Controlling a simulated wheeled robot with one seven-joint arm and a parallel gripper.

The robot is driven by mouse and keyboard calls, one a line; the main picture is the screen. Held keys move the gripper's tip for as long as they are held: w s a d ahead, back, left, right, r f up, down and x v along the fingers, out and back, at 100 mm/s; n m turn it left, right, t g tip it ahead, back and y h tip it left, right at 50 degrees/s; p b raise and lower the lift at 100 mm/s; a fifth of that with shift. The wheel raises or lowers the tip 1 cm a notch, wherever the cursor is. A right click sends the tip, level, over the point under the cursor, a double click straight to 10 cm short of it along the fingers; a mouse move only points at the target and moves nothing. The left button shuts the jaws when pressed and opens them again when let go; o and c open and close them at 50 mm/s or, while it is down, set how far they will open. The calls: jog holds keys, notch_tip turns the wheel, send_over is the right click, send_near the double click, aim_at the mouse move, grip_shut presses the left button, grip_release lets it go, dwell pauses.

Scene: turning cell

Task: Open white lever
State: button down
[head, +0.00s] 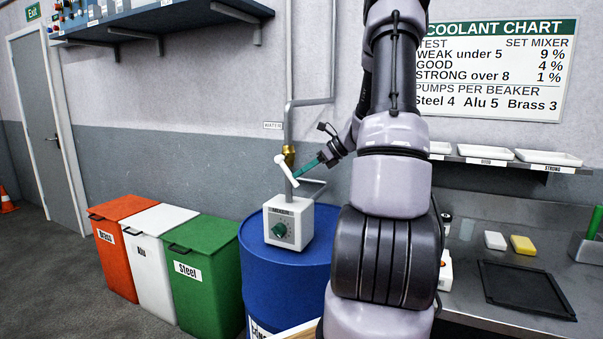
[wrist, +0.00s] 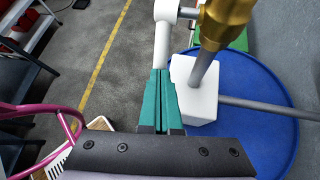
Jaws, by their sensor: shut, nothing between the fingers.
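The white lever (head: 285,169) sits at the brass valve (head: 289,152) on the grey water pipe above the mixer box. It slants down to the right in the head view. The wrist view shows the lever (wrist: 163,42) as a white bar running down from a round white hub, its lower end partly hidden behind my fingers. My gripper (head: 299,173) has teal fingers pressed together with nothing between them; they also show in the wrist view (wrist: 161,72). The fingertips are right at the lever; I cannot tell whether they touch it.
The white mixer box (head: 290,222) with a green knob stands on a blue drum (head: 283,268) below the valve. Red, white and green bins (head: 208,268) stand left of the drum. A metal bench (head: 560,235) with a black tray is on the right. Floor is clear at front left.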

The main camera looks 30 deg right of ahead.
aim_at(294, 181)
jog(key=shift+w+a+f+t+y, duration=0.1)
jog(key=shift+w+f+t+y, duration=0.05)
jog(key=shift+f+t+y, duration=0.2)
jog(key=shift+w+a+f+t+y, duration=0.1)
jog(key=shift+f+t+y, duration=0.15)
jog(key=shift+f+t, duration=0.2)
jog(key=f+t+y, duration=0.1)
jog(key=w+a+t+y, duration=0.1)
jog(key=shift+w+f+n+t+y, duration=0.2)
jog(key=shift+f+n+t+y, duration=0.1)
jog(key=shift+f, duration=0.05)
jog(key=shift+w+a+f, duration=0.1)
jog(key=shift+w+a, duration=0.05)
jog(key=shift+w+a+f, duration=0.2)
jog(key=shift+w+a, duration=0.05)
jog(key=shift+w, duration=0.05)
